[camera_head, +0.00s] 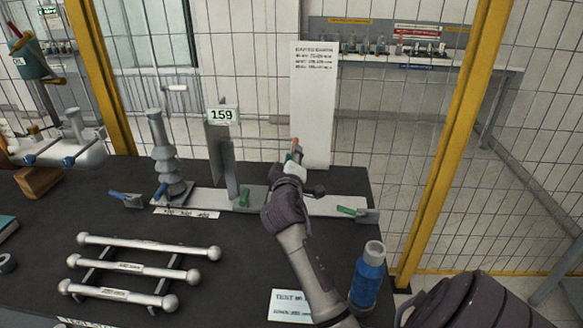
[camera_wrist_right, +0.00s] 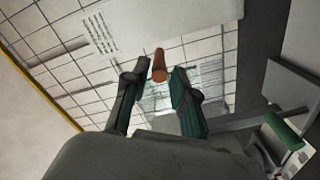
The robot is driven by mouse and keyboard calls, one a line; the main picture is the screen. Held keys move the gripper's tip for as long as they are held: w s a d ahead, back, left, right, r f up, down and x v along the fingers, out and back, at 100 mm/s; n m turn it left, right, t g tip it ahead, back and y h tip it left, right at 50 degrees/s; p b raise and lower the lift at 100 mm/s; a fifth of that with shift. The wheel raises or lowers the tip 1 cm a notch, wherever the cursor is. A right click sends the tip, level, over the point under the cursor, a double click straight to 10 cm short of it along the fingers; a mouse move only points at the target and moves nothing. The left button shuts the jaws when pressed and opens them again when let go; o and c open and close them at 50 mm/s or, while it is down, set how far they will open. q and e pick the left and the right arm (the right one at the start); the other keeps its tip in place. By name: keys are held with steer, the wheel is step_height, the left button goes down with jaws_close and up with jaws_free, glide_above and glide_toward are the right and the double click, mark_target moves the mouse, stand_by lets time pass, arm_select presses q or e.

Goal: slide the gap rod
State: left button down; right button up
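An orange-brown rod end (camera_wrist_right: 159,66) shows between the fingertips in the right wrist view; I take it to be part of the gap rod. In the head view a small orange tip (camera_head: 296,144) shows just above my right gripper (camera_head: 292,160). In the right wrist view the fingers of my right gripper (camera_wrist_right: 160,78) stand apart, one on each side of the rod end, with narrow gaps beside it. The gripper and wrist hide most of the rod and its mount. My left gripper is not in view.
A grey rail (camera_head: 332,206) with green clamps runs across the black table. A ribbed insulator (camera_head: 165,155) and a plate marked 159 (camera_head: 222,116) stand left of my gripper. Ball-ended rods (camera_head: 132,268) lie front left. A blue bottle (camera_head: 368,278) stands close right of my arm.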

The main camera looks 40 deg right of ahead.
steer(key=v, duration=0.6)
steer(key=shift+s+a, duration=0.15)
steer(key=shift+s, duration=0.05)
